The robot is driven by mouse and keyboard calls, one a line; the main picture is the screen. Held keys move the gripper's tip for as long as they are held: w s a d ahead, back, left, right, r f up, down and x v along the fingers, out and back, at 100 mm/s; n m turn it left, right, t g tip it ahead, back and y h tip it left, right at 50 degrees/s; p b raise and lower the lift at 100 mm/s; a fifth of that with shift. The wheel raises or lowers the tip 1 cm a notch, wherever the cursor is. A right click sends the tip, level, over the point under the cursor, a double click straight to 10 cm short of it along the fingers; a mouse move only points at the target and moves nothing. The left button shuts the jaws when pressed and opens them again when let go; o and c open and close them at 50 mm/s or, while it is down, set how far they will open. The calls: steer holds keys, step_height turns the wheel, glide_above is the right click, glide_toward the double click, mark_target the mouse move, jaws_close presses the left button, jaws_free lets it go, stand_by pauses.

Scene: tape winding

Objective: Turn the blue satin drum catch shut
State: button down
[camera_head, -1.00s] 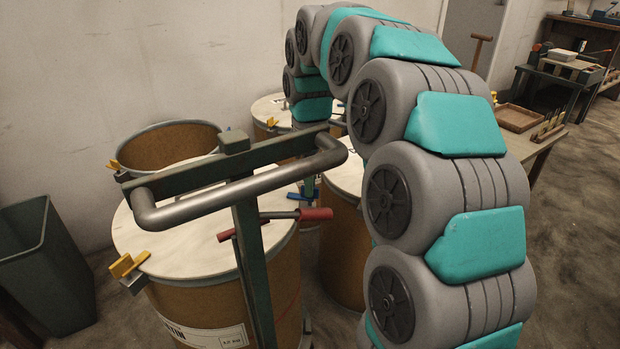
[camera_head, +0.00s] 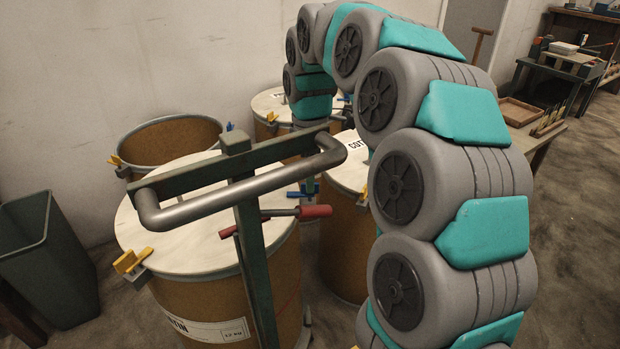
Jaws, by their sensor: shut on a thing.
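The blue satin drum catch (camera_head: 296,194) shows at the right rim of the front, lidded drum (camera_head: 165,235), just above the red grip of the trolley lever. My arm arches over from the right and comes down behind the trolley's handle bar. My gripper (camera_head: 311,186) shows only as a small teal and dark piece below the bar, at the catch. It is shut on the catch. The handle bar hides most of the gripper, and I cannot tell the catch's exact angle.
A green trolley post with a grey handle bar (camera_head: 235,195) and red-gripped lever (camera_head: 314,211) stands in front. A yellow catch (camera_head: 130,260) sits on the front drum's left. An open drum (camera_head: 170,142) and other lidded drums stand behind. A dark bin (camera_head: 48,255) is left.

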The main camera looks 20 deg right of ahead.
steer(key=c, duration=1)
jaws_free()
steer(key=shift+o, duration=0.2)
steer(key=shift+r, duration=3.9)
